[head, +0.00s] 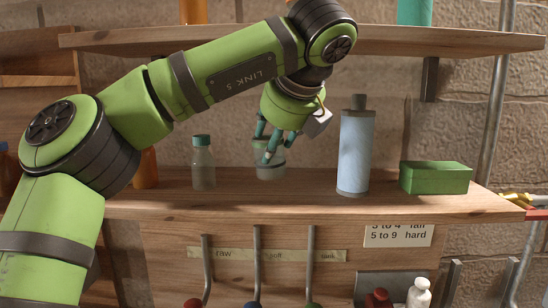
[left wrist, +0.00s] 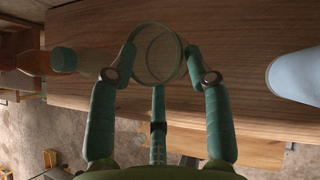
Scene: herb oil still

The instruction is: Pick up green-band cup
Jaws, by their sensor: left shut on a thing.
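The cup with a green band (head: 270,172) is clear and stands upright on the wooden shelf in the head view. In the left wrist view the cup (left wrist: 159,55) is seen from above, its round green rim between my fingers. My left gripper (head: 270,146) reaches down to the cup, with fingers on both sides of it. In the left wrist view my left gripper (left wrist: 160,72) is shut on the cup. The cup seems to be still at shelf level. My right gripper is in neither view.
A clear bottle with a green cap (head: 203,165) stands left of the cup. A pale blue bottle with a grey cap (head: 355,150) and a green box (head: 435,178) stand to the right. An amber bottle (head: 146,168) is partly behind my arm. An upper shelf (head: 430,40) hangs above.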

